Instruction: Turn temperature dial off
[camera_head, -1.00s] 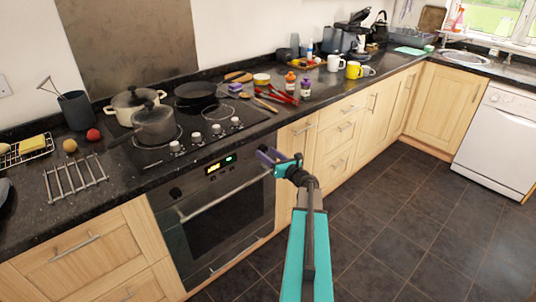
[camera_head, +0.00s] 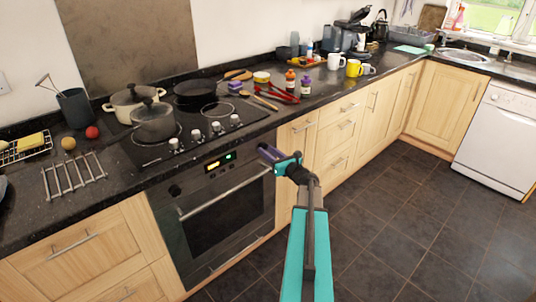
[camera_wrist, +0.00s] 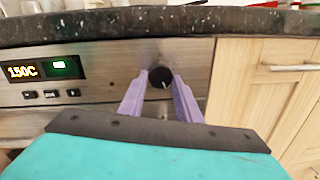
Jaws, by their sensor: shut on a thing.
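The black round temperature dial (camera_wrist: 160,78) is on the right part of the oven's steel control panel (camera_wrist: 120,60). A short pale mark shows near its lower edge. My gripper (camera_wrist: 160,86) has its two purple fingers on either side of the dial and is shut on it. In the head view my gripper (camera_head: 264,151) is at the right end of the oven front and hides the dial. The oven display (camera_wrist: 38,70) reads 150C in yellow, with a green field beside it.
The granite worktop edge (camera_wrist: 150,22) overhangs just above the dial. A wooden cupboard (camera_wrist: 268,75) adjoins on the right. Another black knob (camera_head: 175,191) is at the panel's left. The oven handle (camera_head: 225,193) runs below. Pots stand on the hob. The floor (camera_head: 400,220) is clear.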

